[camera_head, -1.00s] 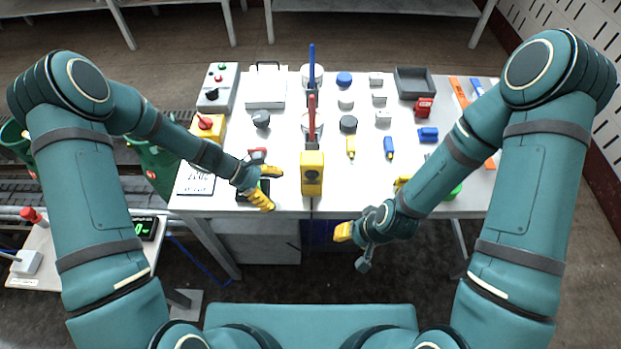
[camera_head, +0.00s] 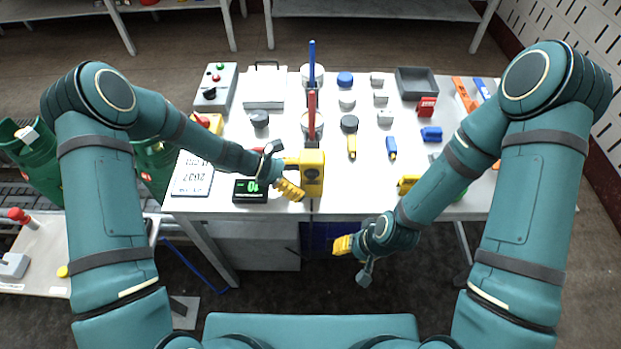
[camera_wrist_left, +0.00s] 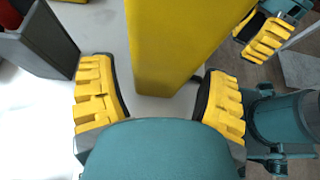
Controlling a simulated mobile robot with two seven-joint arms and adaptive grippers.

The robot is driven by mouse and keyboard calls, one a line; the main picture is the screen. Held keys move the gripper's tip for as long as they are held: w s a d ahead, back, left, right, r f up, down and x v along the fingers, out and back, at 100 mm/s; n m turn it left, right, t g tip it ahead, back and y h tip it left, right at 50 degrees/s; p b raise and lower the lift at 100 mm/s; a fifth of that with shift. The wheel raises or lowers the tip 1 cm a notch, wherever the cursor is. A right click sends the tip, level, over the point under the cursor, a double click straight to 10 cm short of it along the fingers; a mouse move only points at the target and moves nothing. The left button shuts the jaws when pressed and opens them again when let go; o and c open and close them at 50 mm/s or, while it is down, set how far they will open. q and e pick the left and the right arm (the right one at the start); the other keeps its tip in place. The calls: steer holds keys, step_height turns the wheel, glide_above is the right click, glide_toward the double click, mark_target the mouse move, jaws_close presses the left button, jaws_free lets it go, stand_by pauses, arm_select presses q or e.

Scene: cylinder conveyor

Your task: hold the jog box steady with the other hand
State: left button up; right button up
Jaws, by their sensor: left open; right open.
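The jog box, a yellow upright box (camera_head: 312,173), stands at the front edge of the table in the head view. It also shows as a tall yellow block (camera_wrist_left: 180,45) in the left wrist view. My left gripper (camera_head: 294,174) is at its left side, open, with its fingers pointing at it. In the wrist view the two yellow fingers are spread to either side of the block's near end, with gaps; I cannot tell any contact. My right gripper (camera_head: 353,260) is open and empty, low in front of the table edge, right of the box.
A black display with green digits (camera_head: 250,190) and a white sign (camera_head: 192,174) lie left of the box. A red upright piece (camera_head: 311,115) stands behind it. Yellow-black (camera_head: 350,140) and blue (camera_head: 391,148) tools lie to the right.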

arm_select(q)
steer(key=shift+b+x, duration=0.4)
steer(key=shift+x, duration=0.75)
arm_select(e)
steer(key=shift+s+f, duration=0.2)
steer(key=shift+f, duration=0.35)
arm_select(q)
steer(key=c, duration=1.1)
arm_select(e)
steer(key=shift+o, duration=0.2)
arm_select(q)
steer(key=shift+c, duration=0.2)
arm_select(e)
jaws_close()
